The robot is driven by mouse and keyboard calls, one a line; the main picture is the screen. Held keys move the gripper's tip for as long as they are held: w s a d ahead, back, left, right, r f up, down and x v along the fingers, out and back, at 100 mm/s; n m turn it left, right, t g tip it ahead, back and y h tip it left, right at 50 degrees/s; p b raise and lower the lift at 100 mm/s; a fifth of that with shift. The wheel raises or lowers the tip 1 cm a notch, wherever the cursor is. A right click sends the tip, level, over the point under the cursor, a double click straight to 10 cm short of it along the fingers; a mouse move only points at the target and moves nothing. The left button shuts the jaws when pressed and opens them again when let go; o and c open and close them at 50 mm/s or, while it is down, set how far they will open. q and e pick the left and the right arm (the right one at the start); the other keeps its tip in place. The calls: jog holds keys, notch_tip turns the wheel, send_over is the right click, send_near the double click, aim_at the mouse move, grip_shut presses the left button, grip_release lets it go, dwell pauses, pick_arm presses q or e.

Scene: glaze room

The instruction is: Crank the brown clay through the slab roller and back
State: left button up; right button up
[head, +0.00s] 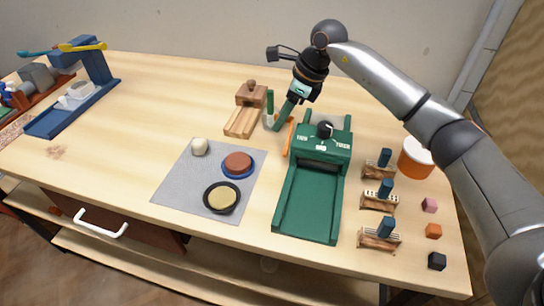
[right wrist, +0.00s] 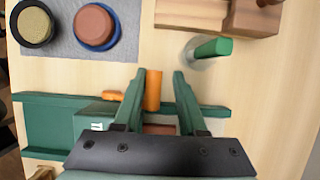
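The green slab roller (head: 308,205) stands on the table right of the middle, with a black knob and a labelled dial on top. An orange crank handle (head: 288,138) is at its left side and also shows in the right wrist view (right wrist: 153,90). The brown clay (head: 237,163) is a round disc on a blue plate on the grey mat, left of the roller. My right gripper (head: 283,118) is above the crank side. In the right wrist view its open fingers (right wrist: 159,74) stand either side of the orange handle, with gaps visible. My left gripper is out of view.
The grey mat (head: 172,188) also holds a white ball (head: 200,146) and a cream disc (head: 222,198) on black. A green-handled tool (head: 270,101) and wooden blocks (head: 243,120) stand close behind the crank. Wooden racks (head: 378,200) and an orange tub (head: 413,165) are at right.

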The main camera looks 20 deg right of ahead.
jog(key=shift+s+a+r+p, duration=0.25)
jog(key=shift+s+a+r, duration=0.15)
jog(key=shift+s, duration=0.2)
jog(key=shift+s+a+r+p, duration=0.25)
jog(key=shift+s+a+r, duration=0.1)
jog(key=shift+s, duration=0.2)
jog(key=shift+s+a+r, duration=0.15)
jog(key=shift+s+a, duration=0.15)
jog(key=shift+s, duration=0.15)
jog(key=shift+s+a+r+p, duration=0.2)
jog(key=shift+s+a+r, duration=0.15)
jog(key=shift+s, duration=0.15)
jog(key=shift+s+a+r+p, duration=0.2)
jog(key=shift+s+a, duration=0.15)
jog(key=shift+s, duration=0.15)
jog(key=shift+s+a, duration=0.4)
jog(key=shift+s, duration=0.2)
jog(key=shift+s+a, duration=0.35)
jog(key=shift+s, duration=0.2)
jog(key=shift+b, duration=0.3)
